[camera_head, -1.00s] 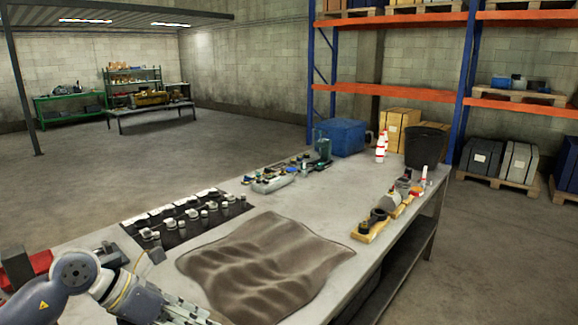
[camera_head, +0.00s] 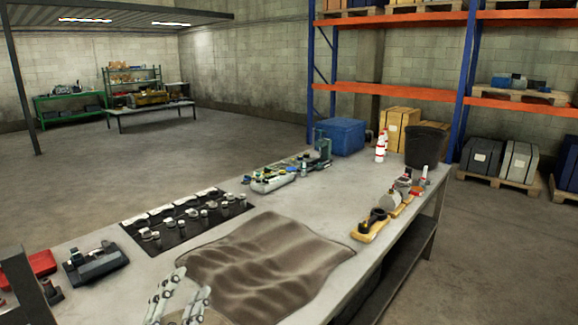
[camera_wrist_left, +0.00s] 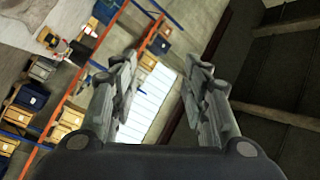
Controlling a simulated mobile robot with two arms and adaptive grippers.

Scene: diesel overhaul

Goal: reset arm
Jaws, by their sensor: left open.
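My left gripper (camera_head: 180,299) shows at the bottom of the head view, its two fingers apart and pointing up, near the left front edge of the brown cloth. In the left wrist view the same gripper (camera_wrist_left: 160,85) has its fingers spread, with nothing between them but the distant ceiling light and shelving. My right gripper is in neither view.
A workbench (camera_head: 345,190) carries a crumpled brown cloth (camera_head: 265,262), a black mat (camera_head: 165,232) with several small metal parts, a grey tray (camera_head: 272,184), a blue bin (camera_head: 341,135), a black bucket (camera_head: 424,147) and a dark device (camera_head: 95,263). Wooden holders (camera_head: 370,230) line the right edge.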

